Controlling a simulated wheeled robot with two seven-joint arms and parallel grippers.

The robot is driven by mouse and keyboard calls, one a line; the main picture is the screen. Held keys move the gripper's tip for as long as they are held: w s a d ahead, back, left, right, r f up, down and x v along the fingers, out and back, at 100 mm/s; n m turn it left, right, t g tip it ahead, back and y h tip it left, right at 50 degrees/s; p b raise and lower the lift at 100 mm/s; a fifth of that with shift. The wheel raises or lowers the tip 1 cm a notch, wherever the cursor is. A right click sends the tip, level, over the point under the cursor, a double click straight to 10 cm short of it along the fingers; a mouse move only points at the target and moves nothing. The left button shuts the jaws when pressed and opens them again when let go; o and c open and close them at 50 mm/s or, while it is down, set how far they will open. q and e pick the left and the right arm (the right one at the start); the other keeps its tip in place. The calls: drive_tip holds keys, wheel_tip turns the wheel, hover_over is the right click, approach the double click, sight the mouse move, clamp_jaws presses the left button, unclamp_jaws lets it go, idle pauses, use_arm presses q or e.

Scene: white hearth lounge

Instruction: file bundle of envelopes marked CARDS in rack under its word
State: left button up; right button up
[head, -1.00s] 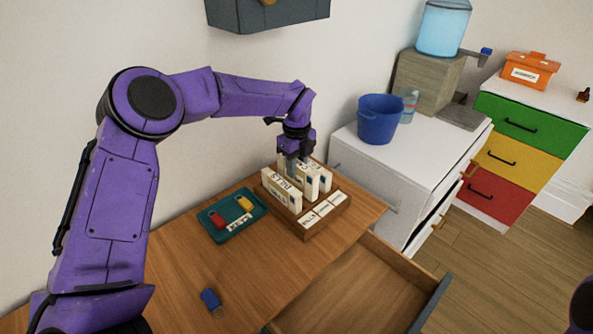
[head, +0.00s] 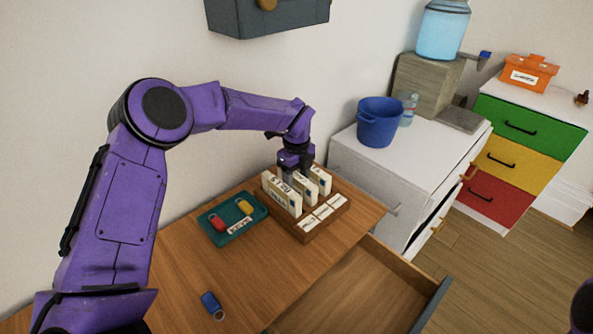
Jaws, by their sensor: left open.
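A wooden rack (head: 342,203) stands on the wooden desk, with three cream envelope bundles upright in it. The left bundle (head: 286,196) faces forward, and a middle bundle (head: 306,188) and a right bundle (head: 321,178) stand beside it. Their lettering is too small to read, so I cannot tell which is marked CARDS. Several white word labels lie along the rack's front. My left gripper (head: 294,171) is open, just above and behind the left and middle bundles. Its fingertips are partly hidden by the bundles. My right gripper is out of view.
A teal tray (head: 232,228) with red and yellow tags sits left of the rack. A blue tag (head: 212,304) lies on the desk's front. An open drawer (head: 370,290) juts out below. A white cabinet (head: 410,160) with a blue bucket (head: 379,122) stands at right.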

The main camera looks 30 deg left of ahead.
use_arm(q)
wheel_tip(320, 180, up, 12)
drive_tip(key=b, duration=0.2)
idle(0.4)
